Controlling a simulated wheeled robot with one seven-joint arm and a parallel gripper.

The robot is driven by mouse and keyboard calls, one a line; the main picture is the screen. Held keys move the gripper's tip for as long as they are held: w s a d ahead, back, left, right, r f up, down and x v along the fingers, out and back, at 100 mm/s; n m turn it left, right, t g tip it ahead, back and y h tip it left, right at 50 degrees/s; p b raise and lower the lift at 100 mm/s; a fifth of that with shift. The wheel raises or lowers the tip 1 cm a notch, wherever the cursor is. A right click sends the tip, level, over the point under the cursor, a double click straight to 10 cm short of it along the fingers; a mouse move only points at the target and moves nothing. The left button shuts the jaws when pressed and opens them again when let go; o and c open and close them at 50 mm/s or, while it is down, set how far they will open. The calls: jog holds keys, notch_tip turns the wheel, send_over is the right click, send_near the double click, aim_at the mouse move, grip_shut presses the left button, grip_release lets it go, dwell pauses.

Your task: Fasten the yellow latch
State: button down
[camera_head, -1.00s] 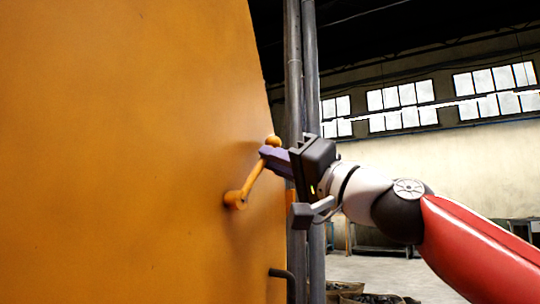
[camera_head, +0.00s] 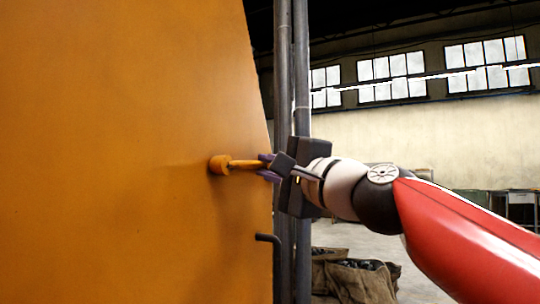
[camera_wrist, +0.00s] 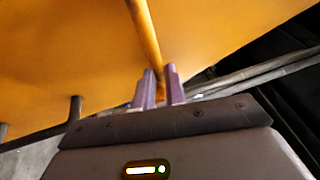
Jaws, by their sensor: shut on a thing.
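The yellow latch (camera_head: 240,164) is a handle with a round hub on the large yellow door panel (camera_head: 120,120). Its lever points right and lies about level in the head view. My gripper (camera_head: 268,168) is shut on the outer end of the lever, with its purple fingers around it. In the wrist view the latch lever (camera_wrist: 145,35) runs down between the two purple fingers of my gripper (camera_wrist: 160,88).
A dark bent rod (camera_head: 270,240) sticks out at the panel's lower right edge. Grey vertical pipes (camera_head: 283,90) stand just beyond that edge. Sacks (camera_head: 350,278) lie on the floor at lower right. Open floor lies behind my arm.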

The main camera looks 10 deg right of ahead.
jog(key=shift+f+m, duration=0.25)
jog(key=shift+m, duration=0.05)
jog(key=shift+a+f, duration=0.1)
jog(key=c, duration=1.5)
grip_release()
jog(key=shift+o, duration=0.2)
jog(key=v, duration=0.7)
jog(key=shift+s+b, duration=0.4)
jog(key=shift+b, duration=0.05)
